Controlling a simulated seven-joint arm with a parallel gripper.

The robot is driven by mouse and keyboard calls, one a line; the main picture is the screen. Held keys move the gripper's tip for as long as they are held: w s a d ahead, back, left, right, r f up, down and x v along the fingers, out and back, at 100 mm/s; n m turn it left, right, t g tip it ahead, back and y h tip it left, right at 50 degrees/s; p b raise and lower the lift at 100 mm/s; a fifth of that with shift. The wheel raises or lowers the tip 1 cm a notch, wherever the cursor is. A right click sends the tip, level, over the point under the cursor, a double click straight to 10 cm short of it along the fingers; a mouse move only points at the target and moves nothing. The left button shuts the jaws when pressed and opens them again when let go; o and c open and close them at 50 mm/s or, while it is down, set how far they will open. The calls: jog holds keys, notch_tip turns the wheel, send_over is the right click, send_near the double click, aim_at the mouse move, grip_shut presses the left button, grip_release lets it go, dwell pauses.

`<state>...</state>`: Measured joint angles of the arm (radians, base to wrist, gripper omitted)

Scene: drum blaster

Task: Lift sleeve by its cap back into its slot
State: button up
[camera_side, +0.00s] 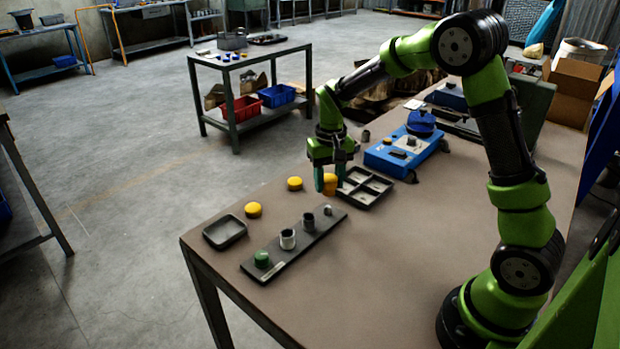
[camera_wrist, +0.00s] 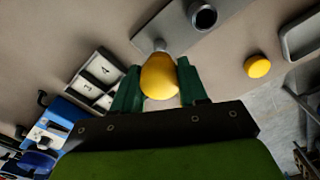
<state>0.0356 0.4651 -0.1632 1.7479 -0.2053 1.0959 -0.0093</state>
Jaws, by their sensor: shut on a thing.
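My gripper (camera_side: 330,180) is shut on a yellow cap (camera_side: 330,188), just above the table beside the left corner of the divided tray (camera_side: 371,201). In the wrist view the yellow cap (camera_wrist: 160,78) sits between the two green fingers and hides what is under it. I cannot tell whether a sleeve hangs below it. A dark slotted board (camera_side: 290,250) lies in front. It bears a green-capped sleeve (camera_side: 261,259), a light grey sleeve (camera_side: 288,239), a dark sleeve (camera_side: 308,221) and a small grey peg (camera_side: 328,210). Numbers show in the divided tray (camera_wrist: 92,85) in the wrist view.
Two loose yellow caps (camera_side: 295,183) (camera_side: 253,209) lie near the table's far left edge. An empty dark dish (camera_side: 225,232) lies left of the board. A blue device (camera_side: 405,150) stands behind the divided tray. The table right of the board is clear.

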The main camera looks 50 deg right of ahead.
jog(key=shift+r, duration=0.3)
jog(key=s+d, duration=0.3)
jog(key=d, duration=0.9)
dwell(0.4)
jog(key=shift+w+a, duration=0.1)
jog(key=shift+a, duration=0.05)
dwell(0.5)
jog(key=shift+f, duration=0.15)
jog(key=shift+f, duration=3.6)
